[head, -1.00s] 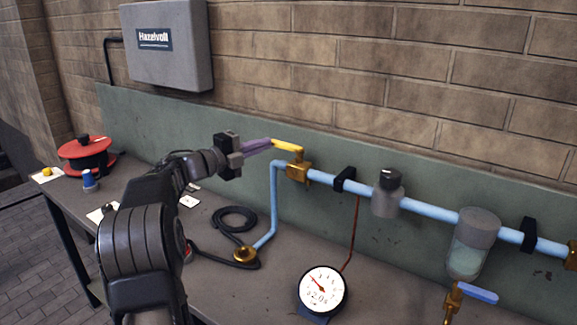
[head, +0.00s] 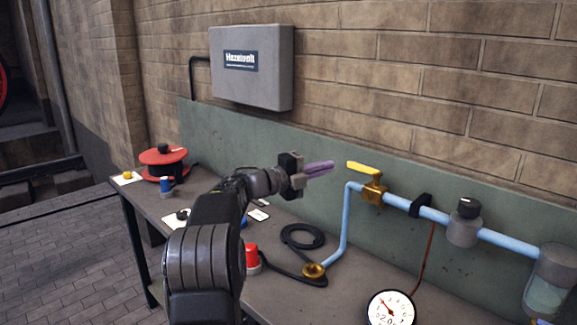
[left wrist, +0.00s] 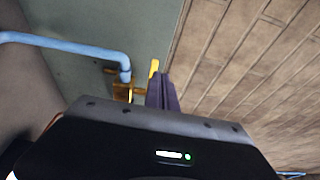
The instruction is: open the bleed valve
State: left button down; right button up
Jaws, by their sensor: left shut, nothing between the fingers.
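A brass valve (head: 373,192) with a yellow lever (head: 362,169) sits at the left end of the light blue pipe (head: 446,216). The lever points left and slightly up from the valve body. My left gripper (head: 332,166) has purple fingers, shut and empty, just left of the lever's free end with a small gap in the head view. In the left wrist view the yellow lever (left wrist: 154,68) shows just beyond the fingers (left wrist: 160,94), which partly cover it; the brass valve (left wrist: 124,90) is beside them. My right gripper is not in view.
A pressure gauge (head: 391,309), a grey regulator with black knob (head: 465,224) and a clear-bowled filter (head: 549,285) are to the right. A black hose (head: 301,236), a red button (head: 251,256) and a red reel (head: 163,160) are on the bench. A grey box (head: 251,68) hangs above.

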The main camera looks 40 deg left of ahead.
pick_arm(q)
jog(key=s+a, duration=0.1)
jog(key=a, duration=0.7)
jog(key=shift+s+f, duration=0.3)
jog(key=shift+a, duration=0.1)
